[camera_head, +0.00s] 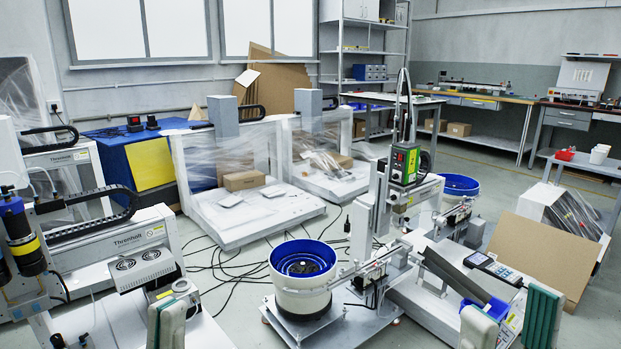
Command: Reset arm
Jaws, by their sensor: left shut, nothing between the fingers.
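My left gripper (166,323) is at the bottom left of the head view, its padded fingertips close together, shut and empty. My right gripper (511,322) is at the bottom right. Its two fingers, with green ribbed pads, stand well apart, and nothing is held between them. A blue tray (492,304) on the gantry screwdriver machine shows behind and between the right fingers. The screwdriver head (405,164), with a green-and-black control box, stands upright on the machine. Both wrists and most of the arms are out of view.
A feeder with a blue bowl (303,258) stands on a metal plate between my grippers. A second blue feeder (458,185) is farther back. A keypad (503,275) lies near the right gripper. A brown board (541,258) leans at the right. A gantry machine (147,240) stands at left.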

